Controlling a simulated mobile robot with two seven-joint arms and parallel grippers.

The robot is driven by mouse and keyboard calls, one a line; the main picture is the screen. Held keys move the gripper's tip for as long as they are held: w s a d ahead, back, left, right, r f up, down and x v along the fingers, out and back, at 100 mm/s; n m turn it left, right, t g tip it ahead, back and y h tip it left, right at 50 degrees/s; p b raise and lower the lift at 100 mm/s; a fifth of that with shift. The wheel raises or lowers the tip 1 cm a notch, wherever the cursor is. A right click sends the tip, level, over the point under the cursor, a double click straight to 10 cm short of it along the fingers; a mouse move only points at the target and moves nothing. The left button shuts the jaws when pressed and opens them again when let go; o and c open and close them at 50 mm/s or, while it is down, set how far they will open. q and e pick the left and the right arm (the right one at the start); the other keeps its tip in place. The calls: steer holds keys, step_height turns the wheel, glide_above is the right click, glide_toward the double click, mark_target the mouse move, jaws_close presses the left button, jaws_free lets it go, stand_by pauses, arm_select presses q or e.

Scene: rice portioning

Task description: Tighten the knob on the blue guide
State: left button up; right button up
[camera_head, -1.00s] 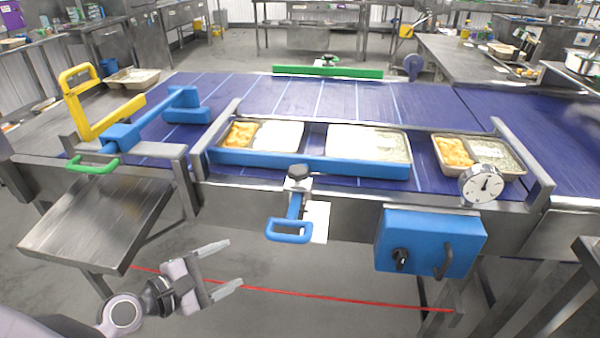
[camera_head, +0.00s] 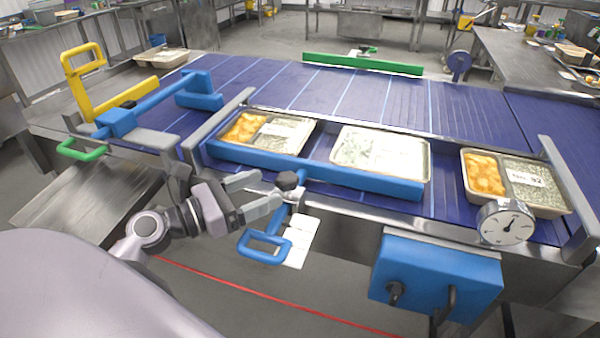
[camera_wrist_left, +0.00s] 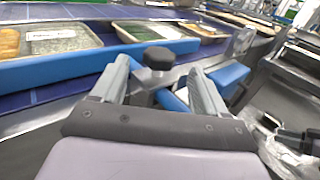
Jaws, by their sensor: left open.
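The blue guide (camera_head: 350,182) is a long rail along the near side of the conveyor, and it shows in the left wrist view (camera_wrist_left: 80,68). A black knob (camera_head: 288,180) sits on a metal clamp in front of it, above a blue loop handle (camera_head: 262,246). My left gripper (camera_head: 268,190) is open and empty, just left of the knob, fingers pointing at it. In the left wrist view, the knob (camera_wrist_left: 158,57) appears ahead, between the open fingertips of my left gripper (camera_wrist_left: 160,72). Contact is not visible. My right gripper is not in view.
Food trays (camera_head: 268,118) stand on the blue belt (camera_head: 350,90) behind the guide. A round dial (camera_head: 505,222) and a blue control box (camera_head: 436,272) are to the right. A green handle (camera_head: 82,150) and yellow frame (camera_head: 84,85) are at left. A white card (camera_head: 300,241) hangs below the clamp.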

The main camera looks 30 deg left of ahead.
mark_target(288, 177)
arm_select(q)
steer(key=shift+p+x, duration=0.65)
steer(key=shift+x, duration=2.7)
steer(key=c, duration=1)
